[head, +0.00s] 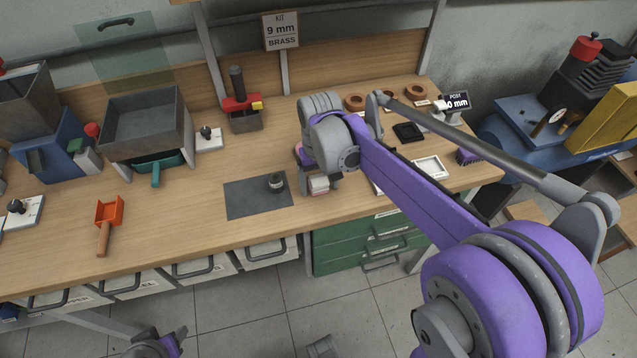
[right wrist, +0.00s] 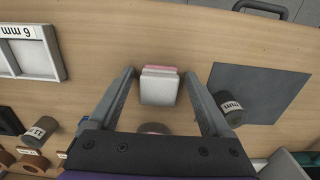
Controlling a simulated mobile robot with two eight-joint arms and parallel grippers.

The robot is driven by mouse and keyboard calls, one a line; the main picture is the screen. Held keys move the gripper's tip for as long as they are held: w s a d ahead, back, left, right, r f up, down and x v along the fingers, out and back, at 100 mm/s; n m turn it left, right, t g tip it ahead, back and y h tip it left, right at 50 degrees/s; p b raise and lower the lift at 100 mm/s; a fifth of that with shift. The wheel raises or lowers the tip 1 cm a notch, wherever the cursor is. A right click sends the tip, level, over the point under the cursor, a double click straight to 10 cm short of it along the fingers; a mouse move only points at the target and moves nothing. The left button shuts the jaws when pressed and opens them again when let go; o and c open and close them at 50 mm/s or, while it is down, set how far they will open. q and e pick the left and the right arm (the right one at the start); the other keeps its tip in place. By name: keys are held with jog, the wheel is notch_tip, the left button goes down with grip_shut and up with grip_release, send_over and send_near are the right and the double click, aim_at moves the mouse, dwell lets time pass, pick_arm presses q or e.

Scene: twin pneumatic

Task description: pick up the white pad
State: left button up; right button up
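The white pad (right wrist: 160,88) is a small block with a pink layer showing at its far edge, on the wooden bench. In the head view the white pad (head: 318,184) shows just below my right wrist, partly covered by it. My right gripper (right wrist: 159,76) is open, with one finger on each side of the pad and visible gaps between. It does not hold the pad. In the head view the fingers are mostly hidden behind the wrist. My left gripper does not show clearly in any view.
A dark mat (head: 245,201) lies left of the pad, with a small labelled cylinder (head: 276,182) on it, close to one right finger in the wrist view. A white tray (head: 430,169) lies to the right.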

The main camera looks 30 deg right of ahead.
aim_at(320, 182)
grip_shut()
jog(key=shift+r, duration=0.1)
notch_tip(320, 182, up, 10)
jog(key=shift+f+p, duration=0.1)
jog(key=shift+p, duration=0.4)
